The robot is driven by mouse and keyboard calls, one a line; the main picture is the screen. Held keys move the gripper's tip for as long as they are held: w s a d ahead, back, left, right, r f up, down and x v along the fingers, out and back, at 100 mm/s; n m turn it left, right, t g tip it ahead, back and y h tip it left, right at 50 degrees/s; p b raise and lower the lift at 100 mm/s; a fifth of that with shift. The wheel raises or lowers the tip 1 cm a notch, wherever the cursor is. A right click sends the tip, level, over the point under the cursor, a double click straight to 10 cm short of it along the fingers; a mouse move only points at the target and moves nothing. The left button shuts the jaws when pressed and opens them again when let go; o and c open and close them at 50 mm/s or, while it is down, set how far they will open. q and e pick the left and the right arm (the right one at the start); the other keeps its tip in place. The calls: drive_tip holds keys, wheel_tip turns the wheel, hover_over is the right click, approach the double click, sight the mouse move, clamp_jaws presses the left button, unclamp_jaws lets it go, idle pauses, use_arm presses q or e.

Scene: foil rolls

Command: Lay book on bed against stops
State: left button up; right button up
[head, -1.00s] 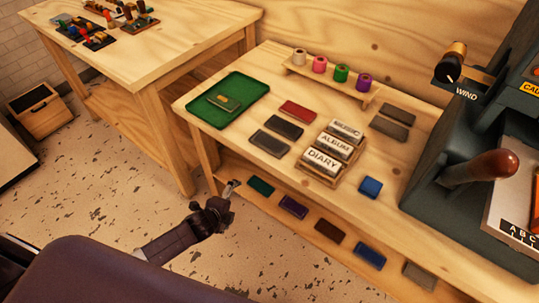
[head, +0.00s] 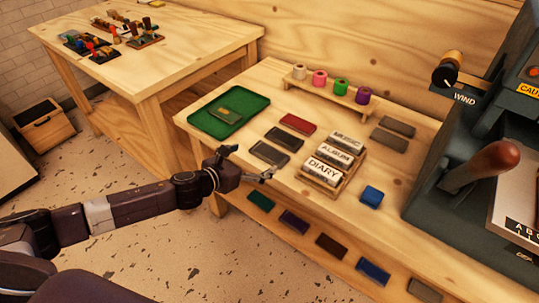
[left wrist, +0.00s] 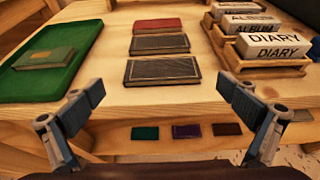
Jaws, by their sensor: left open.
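A green book (head: 229,115) lies in a green tray (head: 203,126) at the bench's left end; it also shows in the left wrist view (left wrist: 50,58). A red book (head: 297,123) and two dark books (head: 284,137) (head: 269,153) lie flat in a row beside the tray. My left gripper (head: 248,163) is open and empty at the bench's front edge, near the closest dark book, which sits ahead between the fingers (left wrist: 155,95) in the left wrist view. A pale surface (head: 511,205) on the grey machine is cut off at the right; I cannot make out stops. My right gripper is not in view.
A wooden rack (head: 322,179) holds blocks labelled MUSIC, ALBUM and DIARY. Coloured rolls (head: 319,78) stand on a rail behind. A blue block (head: 371,196) and grey pads (head: 392,134) lie to the right. The lower shelf holds several coloured blocks (head: 294,221). The machine's lever (head: 485,165) juts out at right.

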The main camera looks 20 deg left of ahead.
sight(269, 153)
use_arm(q)
drive_tip(key=shift+f+x, duration=0.15)
drive_tip(key=shift+x, duration=1.35)
drive_tip(key=shift+f+x, duration=0.2)
drive_tip(key=shift+x, duration=1.3)
drive_tip(key=shift+s, duration=0.2)
drive_tip(key=c, duration=1)
drive_tip(key=shift+r, duration=0.1)
